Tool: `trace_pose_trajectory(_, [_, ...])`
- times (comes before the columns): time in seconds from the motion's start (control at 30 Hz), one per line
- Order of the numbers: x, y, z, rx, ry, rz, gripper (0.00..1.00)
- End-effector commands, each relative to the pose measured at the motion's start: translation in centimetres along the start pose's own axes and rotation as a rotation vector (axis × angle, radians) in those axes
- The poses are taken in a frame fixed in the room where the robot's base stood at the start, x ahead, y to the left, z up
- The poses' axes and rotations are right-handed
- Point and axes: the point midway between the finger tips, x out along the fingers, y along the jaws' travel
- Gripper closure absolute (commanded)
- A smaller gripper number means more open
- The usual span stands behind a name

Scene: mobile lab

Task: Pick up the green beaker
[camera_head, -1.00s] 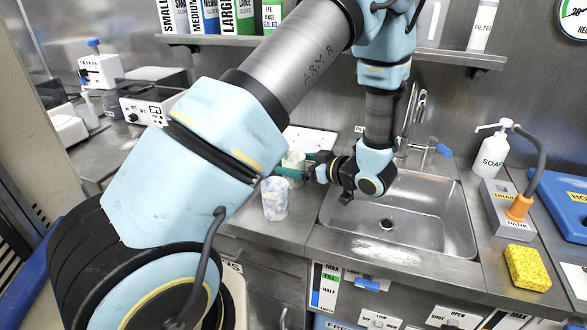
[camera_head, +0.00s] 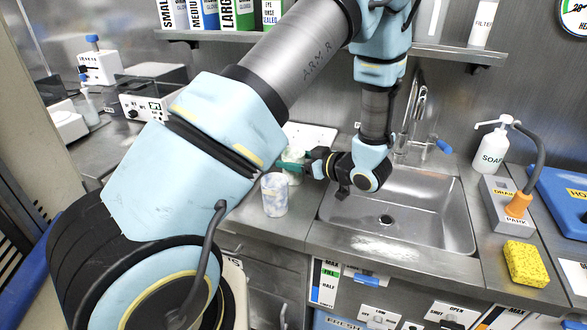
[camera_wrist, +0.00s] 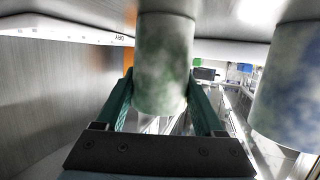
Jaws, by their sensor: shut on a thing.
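The green beaker, mottled green and white (camera_wrist: 165,62), stands between the two green fingers of my gripper (camera_wrist: 162,105) in the wrist view. The fingers are shut on its sides. In the head view the beaker (camera_head: 294,155) is partly hidden behind my arm and the other beaker. My gripper (camera_head: 292,166) reaches it from the right, beside the sink. I cannot tell whether its base touches the counter.
A blue and white mottled beaker (camera_head: 275,196) stands on the counter just in front, and also at the right of the wrist view (camera_wrist: 287,85). The sink (camera_head: 420,200) is to the right. A white board (camera_head: 310,136) lies behind. A shelf (camera_head: 440,54) hangs above.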

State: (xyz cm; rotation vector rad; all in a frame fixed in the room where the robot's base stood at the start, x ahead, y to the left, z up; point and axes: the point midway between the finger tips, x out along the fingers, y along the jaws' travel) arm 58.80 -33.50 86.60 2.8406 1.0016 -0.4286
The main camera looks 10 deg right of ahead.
Motion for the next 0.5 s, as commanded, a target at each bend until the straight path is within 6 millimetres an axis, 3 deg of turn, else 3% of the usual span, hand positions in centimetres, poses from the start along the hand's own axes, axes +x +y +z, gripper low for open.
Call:
trace_pose_trajectory(0.1, [0.0,0.0,-0.01,0.0,0.0,0.0,0.84])
trace_pose_trajectory(0.5, [-0.26,0.05,-0.84,-0.001,0.0,0.001,0.84])
